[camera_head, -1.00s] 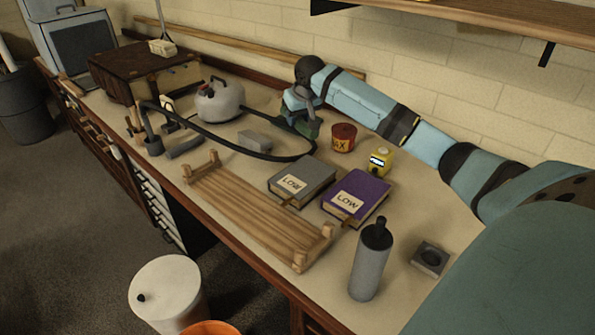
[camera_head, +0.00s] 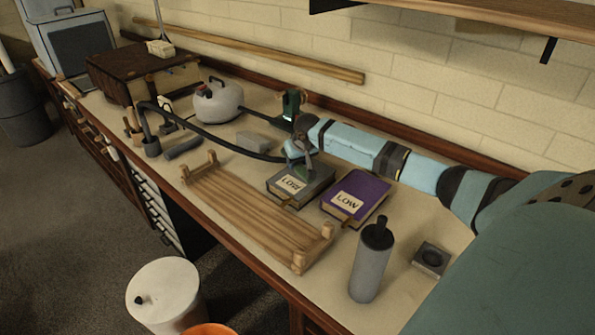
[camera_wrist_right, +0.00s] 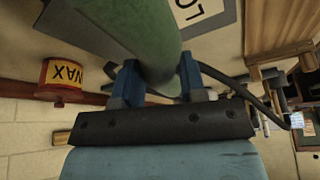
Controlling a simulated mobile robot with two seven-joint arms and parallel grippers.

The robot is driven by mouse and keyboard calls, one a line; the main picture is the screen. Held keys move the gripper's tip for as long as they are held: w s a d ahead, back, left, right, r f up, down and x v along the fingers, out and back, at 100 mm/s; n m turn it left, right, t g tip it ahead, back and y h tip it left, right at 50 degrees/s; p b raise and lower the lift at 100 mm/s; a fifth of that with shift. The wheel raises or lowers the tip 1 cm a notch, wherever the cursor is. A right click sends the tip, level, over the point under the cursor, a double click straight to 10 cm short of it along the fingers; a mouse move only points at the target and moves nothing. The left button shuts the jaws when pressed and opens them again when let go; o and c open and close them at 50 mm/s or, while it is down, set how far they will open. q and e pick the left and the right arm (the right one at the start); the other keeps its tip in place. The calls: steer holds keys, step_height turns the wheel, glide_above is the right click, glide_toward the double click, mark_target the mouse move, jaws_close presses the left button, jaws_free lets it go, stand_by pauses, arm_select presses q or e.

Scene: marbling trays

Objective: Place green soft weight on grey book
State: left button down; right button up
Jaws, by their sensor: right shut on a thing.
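The grey book (camera_head: 312,190) lies flat on the bench with its "LOW" label facing up. It also shows in the wrist view (camera_wrist_right: 230,36), beyond the weight. My left gripper is not in view.
A purple book (camera_head: 358,194) lies right of the grey one. A wooden rack (camera_head: 250,215) is in front, a grey bottle (camera_head: 370,268) to the right. A dark hose (camera_head: 215,140) runs behind. The wax tin (camera_wrist_right: 62,80) shows in the wrist view.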

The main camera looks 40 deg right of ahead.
mark_target(297, 170)
step_height(297, 170, down, 4)
steer(key=shift+f, duration=0.1)
steer(key=o, duration=1.1)
steer(key=v, duration=1.2)
steer(key=shift+p, duration=0.4)
